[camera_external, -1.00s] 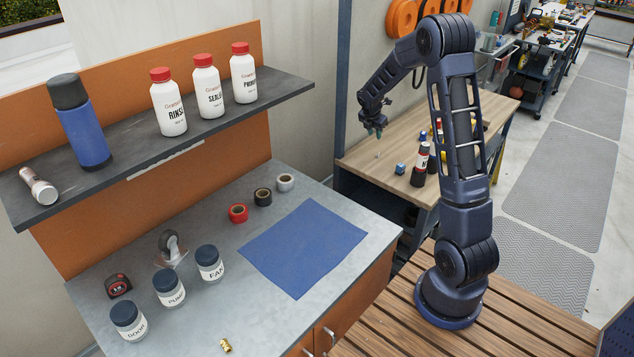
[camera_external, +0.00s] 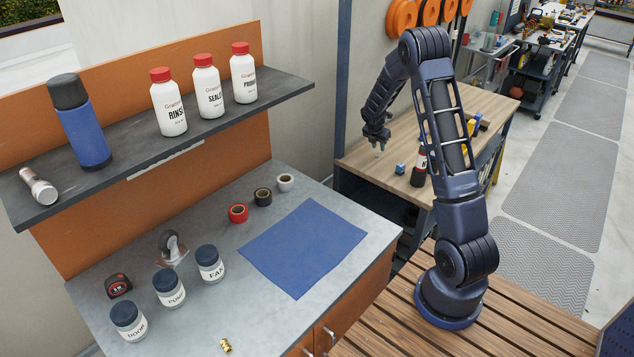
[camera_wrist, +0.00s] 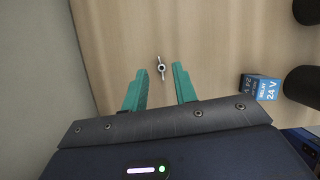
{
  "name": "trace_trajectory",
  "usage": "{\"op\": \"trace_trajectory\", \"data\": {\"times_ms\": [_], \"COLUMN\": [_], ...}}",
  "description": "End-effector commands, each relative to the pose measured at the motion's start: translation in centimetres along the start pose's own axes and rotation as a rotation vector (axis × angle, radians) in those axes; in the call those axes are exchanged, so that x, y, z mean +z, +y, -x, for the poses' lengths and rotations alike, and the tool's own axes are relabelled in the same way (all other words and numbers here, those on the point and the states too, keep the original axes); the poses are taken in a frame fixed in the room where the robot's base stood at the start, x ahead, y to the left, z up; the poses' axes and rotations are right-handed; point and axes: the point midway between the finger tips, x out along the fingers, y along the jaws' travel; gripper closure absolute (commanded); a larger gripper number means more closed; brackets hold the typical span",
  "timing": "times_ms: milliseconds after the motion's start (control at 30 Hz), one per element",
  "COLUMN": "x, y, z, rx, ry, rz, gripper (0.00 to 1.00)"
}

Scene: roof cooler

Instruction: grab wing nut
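The wing nut (camera_wrist: 161,68) is a small metal piece with two wings, lying on the wooden table. In the external view my gripper (camera_external: 380,148) hangs over the wooden table (camera_external: 364,165), pointing down. The wing nut is too small to make out clearly in the external view.
A blue relay box (camera_wrist: 260,87) lies right of the wing nut, also visible in the external view (camera_external: 400,169). Dark cylinders (camera_wrist: 301,84) stand farther right. A pale wall (camera_wrist: 40,80) runs close on the left. The grey counter (camera_external: 215,320) holds jars and tape rolls.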

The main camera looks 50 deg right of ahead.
Motion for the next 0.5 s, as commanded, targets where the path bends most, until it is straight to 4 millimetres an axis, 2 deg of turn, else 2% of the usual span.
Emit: {"op": "trace_trajectory", "data": {"times_ms": [300,500], "x": [0.0,0.0], "y": [0.1,0.1], "z": [-3.9,-4.2], "rx": [-0.001,0.0], "ry": [0.001,0.0], "rz": [0.001,0.0], "gripper": [0.72,0.72]}}
